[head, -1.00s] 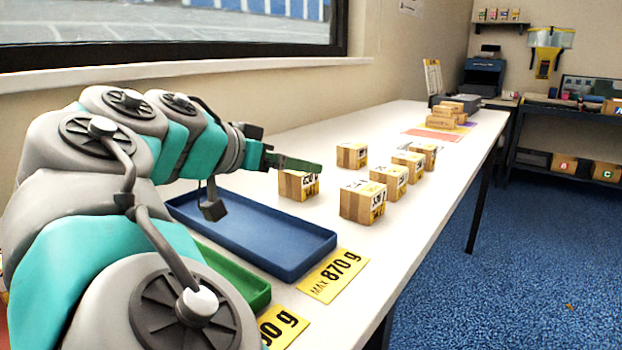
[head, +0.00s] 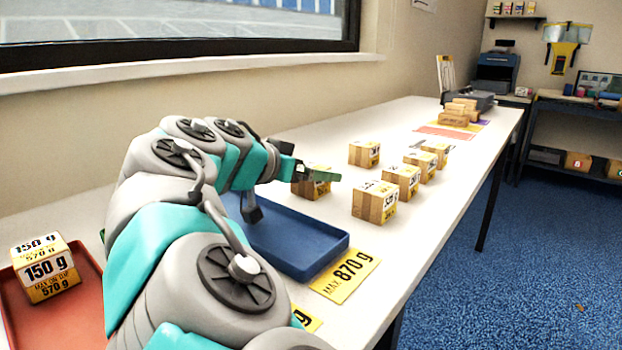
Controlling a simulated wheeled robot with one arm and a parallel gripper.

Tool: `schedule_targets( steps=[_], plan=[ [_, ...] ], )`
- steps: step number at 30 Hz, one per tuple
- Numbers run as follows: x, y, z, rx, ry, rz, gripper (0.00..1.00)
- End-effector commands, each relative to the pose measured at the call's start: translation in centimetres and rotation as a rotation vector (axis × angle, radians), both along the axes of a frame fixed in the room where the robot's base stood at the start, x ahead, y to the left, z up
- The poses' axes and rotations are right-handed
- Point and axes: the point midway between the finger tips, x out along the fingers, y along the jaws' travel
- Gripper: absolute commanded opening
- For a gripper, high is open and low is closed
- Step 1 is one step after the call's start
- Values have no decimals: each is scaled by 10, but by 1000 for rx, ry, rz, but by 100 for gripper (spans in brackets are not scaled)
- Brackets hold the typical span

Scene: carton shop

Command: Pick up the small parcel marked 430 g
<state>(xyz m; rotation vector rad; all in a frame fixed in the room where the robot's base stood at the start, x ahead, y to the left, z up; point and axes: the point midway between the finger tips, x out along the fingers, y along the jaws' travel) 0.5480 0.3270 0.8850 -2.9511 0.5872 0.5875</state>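Several small cardboard parcels with yellow and white labels stand on the white table beyond the blue tray. One parcel (head: 311,184) is right by my gripper (head: 322,174), which partly covers it. Others are a back parcel (head: 364,154), a front parcel (head: 374,203), a parcel behind it (head: 402,181), and two farther ones (head: 421,166) (head: 437,153). Their labels are too small to read, so I cannot tell which is marked 430 g. A parcel marked 150 g (head: 45,268) sits in the red tray at the left. My gripper's finger opening is not clear.
The blue tray (head: 300,267) has a yellow "MAX 870 g" card (head: 346,275) in front. The red tray (head: 88,290) is at the left. Stacked brown boxes (head: 457,115) lie at the table's far end. A window sill (head: 180,75) runs along the wall. The table's right strip is clear.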

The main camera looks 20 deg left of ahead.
Motion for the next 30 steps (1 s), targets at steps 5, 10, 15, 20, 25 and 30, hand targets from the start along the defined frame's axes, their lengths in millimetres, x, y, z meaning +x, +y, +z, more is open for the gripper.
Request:
schedule_targets(
  steps=[5,10,15,20,25,30],
  plan=[
    [0,0,0,0,0,0,90],
    [0,0,0,0,0,0,71],
    [-1,0,0,0,0,0,52],
    [-1,0,0,0,0,1,34],
    [-1,0,0,0,0,1,14],
    [-1,0,0,0,0,1,0]
  ],
)
